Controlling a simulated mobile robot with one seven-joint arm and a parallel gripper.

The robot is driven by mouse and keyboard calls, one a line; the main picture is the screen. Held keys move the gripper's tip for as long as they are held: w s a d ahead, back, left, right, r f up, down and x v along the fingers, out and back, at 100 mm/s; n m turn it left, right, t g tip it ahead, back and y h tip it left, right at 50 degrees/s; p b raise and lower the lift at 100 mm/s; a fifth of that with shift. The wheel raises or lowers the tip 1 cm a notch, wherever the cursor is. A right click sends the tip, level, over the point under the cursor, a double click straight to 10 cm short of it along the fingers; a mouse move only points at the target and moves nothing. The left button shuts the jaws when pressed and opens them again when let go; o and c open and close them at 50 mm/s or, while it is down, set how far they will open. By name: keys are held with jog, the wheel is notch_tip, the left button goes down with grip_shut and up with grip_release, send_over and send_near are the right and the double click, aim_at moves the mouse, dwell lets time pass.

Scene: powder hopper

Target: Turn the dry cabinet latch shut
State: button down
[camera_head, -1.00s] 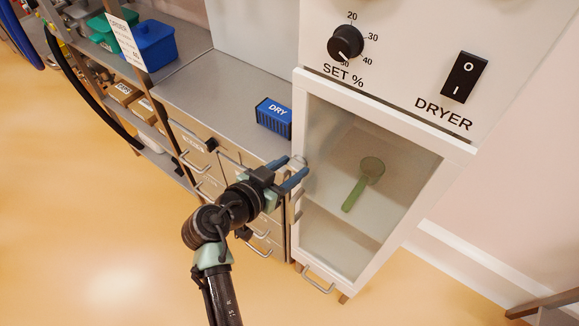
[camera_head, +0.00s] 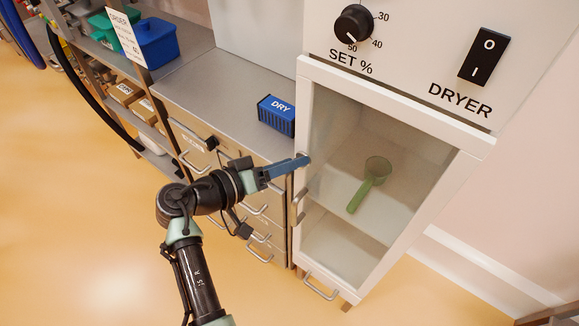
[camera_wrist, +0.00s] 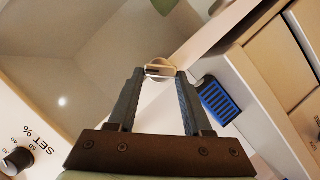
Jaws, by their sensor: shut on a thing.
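The dry cabinet (camera_head: 392,104) is white with a clear door that lies flush in its frame. Its latch (camera_wrist: 159,69) is a small round pale knob with a dark bar at the door's edge. In the wrist view the latch sits between my two blue-grey fingertips. My gripper (camera_head: 302,161) reaches the door's left edge in the head view and is shut on the latch (camera_wrist: 160,74). The fingers overlap in the head view and hide most of the latch there. I cannot tell the latch's exact angle.
A green scoop (camera_head: 370,184) lies inside the cabinet. A door handle (camera_head: 298,207) is just below my fingers. A blue DRY box (camera_head: 277,115) stands on the grey counter (camera_head: 225,95) to the left. Above are the SET % dial (camera_head: 354,24) and DRYER switch (camera_head: 484,56).

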jog(key=shift+w+a+f+n+h+b, duration=0.15)
jog(key=shift+n+h+b, duration=0.4)
jog(key=shift+n, duration=0.7)
jog(key=shift+s+f+n+h+b, duration=0.15)
jog(key=shift+n+h+b, duration=0.4)
jog(key=shift+n, duration=0.65)
jog(key=shift+w+a+f+n+h+b, duration=0.2)
jog(key=shift+n+h+b, duration=0.3)
jog(key=shift+n, duration=0.75)
jog(key=shift+d, duration=0.15)
jog(key=shift+c, duration=1.6)
grip_release()
jog(key=b+v, duration=0.2)
jog(key=v, duration=1.1)
jog(key=shift+f, duration=0.4)
